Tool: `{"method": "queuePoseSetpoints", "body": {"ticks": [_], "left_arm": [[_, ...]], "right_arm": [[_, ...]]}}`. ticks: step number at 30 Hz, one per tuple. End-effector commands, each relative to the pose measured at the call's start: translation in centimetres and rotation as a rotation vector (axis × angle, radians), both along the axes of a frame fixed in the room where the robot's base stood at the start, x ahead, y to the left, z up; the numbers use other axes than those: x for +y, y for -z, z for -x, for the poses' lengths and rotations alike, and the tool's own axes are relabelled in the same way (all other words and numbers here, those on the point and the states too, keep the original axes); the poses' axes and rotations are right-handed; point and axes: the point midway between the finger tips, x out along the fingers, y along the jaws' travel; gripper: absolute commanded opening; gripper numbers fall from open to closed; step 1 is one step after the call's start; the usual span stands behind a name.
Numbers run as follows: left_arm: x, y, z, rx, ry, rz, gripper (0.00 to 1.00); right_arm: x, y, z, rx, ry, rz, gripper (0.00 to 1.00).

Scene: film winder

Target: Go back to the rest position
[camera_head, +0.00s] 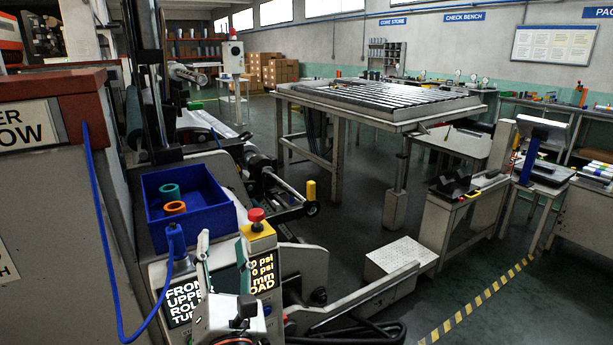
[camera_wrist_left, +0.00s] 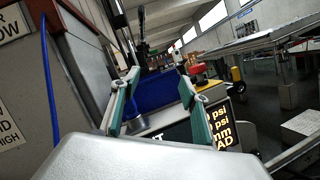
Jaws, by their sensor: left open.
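My left gripper (camera_head: 222,250) is at the bottom of the head view, in front of the control panel. In the left wrist view, its two teal-padded fingers (camera_wrist_left: 158,80) stand apart with nothing held between them. Beyond the fingers is a blue bin (camera_wrist_left: 158,92). The bin (camera_head: 205,222) holds a teal ring (camera_head: 169,192) and an orange ring (camera_head: 174,208) in the head view. The gripper is in front of and below the bin; I cannot tell the exact gap. My right gripper is not in view.
A red button (camera_head: 256,215) on a yellow box sits beside the lit panel (camera_head: 262,272). A blue cable (camera_head: 103,220) hangs at left by a grey cabinet (camera_head: 60,240). A slatted table (camera_head: 385,97) and a low white box (camera_head: 400,257) stand right; open floor (camera_head: 350,190) lies between.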

Motion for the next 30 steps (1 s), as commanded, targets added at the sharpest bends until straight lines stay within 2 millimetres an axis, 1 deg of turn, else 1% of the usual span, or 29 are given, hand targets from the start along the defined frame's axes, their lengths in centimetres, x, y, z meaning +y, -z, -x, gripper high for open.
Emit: {"method": "queuePoseSetpoints", "body": {"ticks": [1, 2, 3, 5, 6, 8, 9, 10, 11, 12, 14, 15, 17, 18, 21, 24, 25, 27, 30], "left_arm": [[0.2, 1.2, 0.9, 0.006, -0.035, -0.182, 0.45], [0.1, 1.6, 1.4, 0.005, -0.052, -0.300, 0.45], [-0.4, 2.4, 2.1, 0.009, -0.069, -0.461, 0.45], [-1.5, 4.3, 3.0, 0.026, -0.080, -0.706, 0.45], [-2.3, 6.0, 3.6, 0.042, -0.078, -0.872, 0.45], [-3.6, 9.4, 4.5, 0.076, -0.061, -1.124, 0.45], [-4.4, 12.0, 5.2, 0.101, -0.039, -1.290, 0.45], [-4.8, 13.9, 5.8, 0.117, -0.022, -1.400, 0.45], [-5.1, 15.9, 6.3, 0.135, -0.002, -1.504, 0.45], [-5.5, 18.5, 7.1, 0.159, 0.029, -1.634, 0.45], [-5.5, 22.4, 8.4, 0.194, 0.080, -1.816, 0.45], [-5.3, 25.0, 9.4, 0.216, 0.119, -1.932, 0.45], [-4.8, 28.7, 11.1, 0.250, 0.180, -2.091, 0.45], [-4.2, 31.1, 12.2, 0.271, 0.224, -2.192, 0.45], [-2.4, 36.3, 15.2, 0.318, 0.332, -2.412, 0.45], [-0.4, 40.0, 17.7, 0.351, 0.428, -2.579, 0.45], [0.1, 40.8, 18.4, 0.360, 0.453, -2.617, 0.45], [1.2, 42.3, 19.5, 0.375, 0.497, -2.686, 0.45], [2.0, 43.4, 20.5, 0.387, 0.535, -2.742, 0.45]], "right_arm": [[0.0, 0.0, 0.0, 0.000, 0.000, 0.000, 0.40], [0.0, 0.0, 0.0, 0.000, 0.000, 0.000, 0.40], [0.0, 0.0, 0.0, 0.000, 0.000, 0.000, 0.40], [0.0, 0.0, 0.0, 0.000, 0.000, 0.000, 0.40], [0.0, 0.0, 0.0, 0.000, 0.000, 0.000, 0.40], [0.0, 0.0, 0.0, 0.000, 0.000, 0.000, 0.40], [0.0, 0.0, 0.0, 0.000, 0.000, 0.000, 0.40], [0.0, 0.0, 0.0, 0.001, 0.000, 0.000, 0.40], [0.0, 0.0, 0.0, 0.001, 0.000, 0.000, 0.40], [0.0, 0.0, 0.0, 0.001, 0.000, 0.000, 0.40], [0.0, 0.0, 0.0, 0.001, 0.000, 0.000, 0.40], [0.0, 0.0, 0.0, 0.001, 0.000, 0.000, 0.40], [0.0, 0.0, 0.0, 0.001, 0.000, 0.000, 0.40], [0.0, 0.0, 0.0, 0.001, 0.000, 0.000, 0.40], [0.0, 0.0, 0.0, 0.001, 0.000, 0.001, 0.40], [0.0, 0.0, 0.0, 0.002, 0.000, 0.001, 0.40], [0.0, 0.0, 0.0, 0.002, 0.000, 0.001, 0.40], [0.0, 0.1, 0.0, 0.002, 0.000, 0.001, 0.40], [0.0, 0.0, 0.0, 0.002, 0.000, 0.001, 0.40]]}}
